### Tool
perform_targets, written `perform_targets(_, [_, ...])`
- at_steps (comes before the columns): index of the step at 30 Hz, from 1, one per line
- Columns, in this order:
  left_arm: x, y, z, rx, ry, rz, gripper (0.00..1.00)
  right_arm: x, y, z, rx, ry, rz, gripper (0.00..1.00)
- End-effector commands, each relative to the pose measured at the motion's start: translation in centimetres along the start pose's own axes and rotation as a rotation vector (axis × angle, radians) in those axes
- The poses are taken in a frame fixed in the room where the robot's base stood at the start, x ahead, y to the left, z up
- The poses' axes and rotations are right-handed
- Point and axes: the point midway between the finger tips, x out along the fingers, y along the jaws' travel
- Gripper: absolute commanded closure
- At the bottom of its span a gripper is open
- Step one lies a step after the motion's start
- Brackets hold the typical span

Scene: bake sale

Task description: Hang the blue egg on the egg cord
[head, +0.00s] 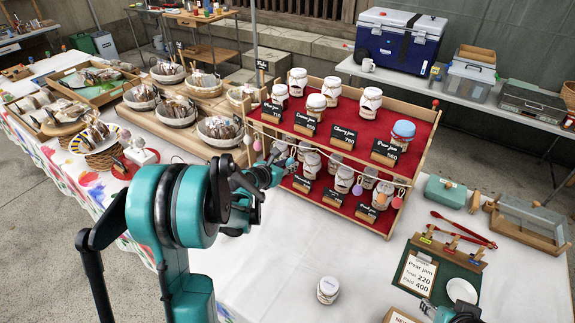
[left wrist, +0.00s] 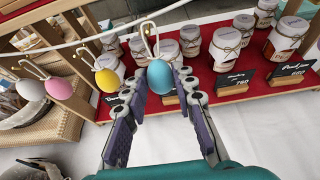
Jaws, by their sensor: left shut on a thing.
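The blue egg (left wrist: 160,77) is between the fingertips of my left gripper (left wrist: 160,88), which is shut on it. A pale loop rises from the egg's top to the height of the egg cord (left wrist: 100,38); I cannot tell whether it is over the cord. White (left wrist: 30,89), pink (left wrist: 58,88) and yellow (left wrist: 106,79) eggs hang to its left. In the head view my left gripper (head: 274,166) is at the front left of the jam shelf, where the held egg is hard to make out. My right gripper (head: 452,312) is partly in view at the bottom edge.
The jam shelf (head: 408,148), with red cloth, jars and black signs, stands just behind the cord. Purple (head: 357,190) and orange (head: 381,199) eggs hang at its right part. Baskets stand to the left. A lone jar (head: 328,290) stands on the white table in front.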

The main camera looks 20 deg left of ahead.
Motion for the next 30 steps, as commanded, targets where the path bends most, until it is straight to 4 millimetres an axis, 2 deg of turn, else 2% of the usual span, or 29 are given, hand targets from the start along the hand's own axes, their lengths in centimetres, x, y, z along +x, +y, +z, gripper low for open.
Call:
perform_targets(2, [0.0,0.0,0.0,0.0,0.0,0.0,0.84,0.0,0.0,0.0,0.0,0.0,0.0,0.6])
perform_targets(3, [0.0,0.0,0.0,0.0,0.0,0.0,0.63,0.0,0.0,0.0,0.0,0.0,0.0,0.6])
perform_targets(5, [0.0,0.0,0.0,0.0,0.0,0.0,0.5,0.0,0.0,0.0,0.0,0.0,0.0,0.6])
perform_targets(14, [-0.1,0.0,0.0,0.0,0.0,0.0,0.5,0.0,0.0,0.0,0.0,0.0,0.0,0.6])
perform_targets(17, [-0.8,0.0,0.0,-0.001,0.0,0.001,0.5,0.0,0.0,0.0,0.0,0.0,0.0,0.6])
perform_targets(20, [-2.3,0.1,0.0,-0.001,0.0,0.002,0.5,0.0,0.0,0.0,0.0,0.0,0.0,0.6])
perform_targets(30, [-9.4,0.0,-0.1,-0.001,0.0,0.002,0.5,0.0,0.0,0.0,0.0,0.0,0.0,0.6])
